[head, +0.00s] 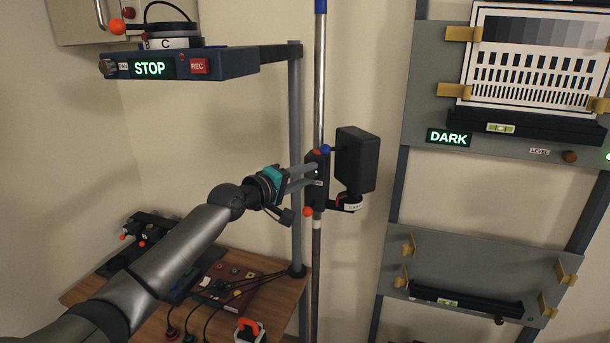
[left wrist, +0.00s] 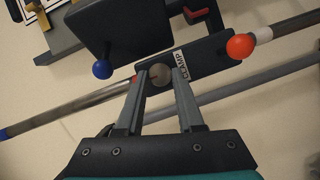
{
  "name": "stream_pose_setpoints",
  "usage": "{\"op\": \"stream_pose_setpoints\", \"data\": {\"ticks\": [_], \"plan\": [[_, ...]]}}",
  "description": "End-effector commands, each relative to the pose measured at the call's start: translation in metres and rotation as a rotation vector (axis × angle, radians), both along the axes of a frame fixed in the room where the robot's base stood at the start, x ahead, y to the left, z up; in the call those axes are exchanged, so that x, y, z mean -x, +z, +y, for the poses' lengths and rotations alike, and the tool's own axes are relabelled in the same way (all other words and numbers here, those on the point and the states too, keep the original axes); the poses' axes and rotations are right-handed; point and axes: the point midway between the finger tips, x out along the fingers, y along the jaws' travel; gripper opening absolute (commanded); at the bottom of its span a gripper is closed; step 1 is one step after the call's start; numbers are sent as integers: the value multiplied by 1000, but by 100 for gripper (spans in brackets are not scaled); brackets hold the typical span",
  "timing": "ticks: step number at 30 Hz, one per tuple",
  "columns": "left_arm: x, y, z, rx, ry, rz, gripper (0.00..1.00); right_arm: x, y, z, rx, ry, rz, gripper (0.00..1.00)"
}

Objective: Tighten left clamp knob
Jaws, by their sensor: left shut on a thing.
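A black clamp (head: 319,194) sits on the upright metal pole (head: 317,95). In the left wrist view the same clamp (left wrist: 212,57) carries a white CLAMP label. A round grey knob (left wrist: 160,75) is on the clamp's near face, beside the label. My left gripper (head: 314,173) reaches it from the left. In the left wrist view its two fingers (left wrist: 160,84) are shut on the knob, one on each side. The fingers partly hide the knob, and its turn position cannot be told. My right gripper is not in view.
A black box (head: 355,158) is mounted right of the clamp. A blue ball (left wrist: 102,69) and an orange ball (left wrist: 240,46) stick out near the fingers. A grey post (head: 296,120) stands just left of the pole. The STOP shelf (head: 215,66) is above my arm.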

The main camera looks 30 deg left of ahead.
Motion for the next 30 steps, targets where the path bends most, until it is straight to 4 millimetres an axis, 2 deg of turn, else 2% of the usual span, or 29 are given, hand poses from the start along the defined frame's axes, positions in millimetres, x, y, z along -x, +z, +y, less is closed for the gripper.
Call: {"op": "stream_pose_setpoints", "data": {"ticks": [2,3,10,22,30], "plan": [[0,0,0,-4,0,-1,0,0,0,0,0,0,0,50],[0,0,0,-4,0,-1,39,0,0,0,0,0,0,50],[0,0,0,-1,0,0,65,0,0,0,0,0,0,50],[5,0,1,-1,0,0,67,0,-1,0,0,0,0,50],[34,1,5,-1,0,3,67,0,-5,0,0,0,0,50]]}}
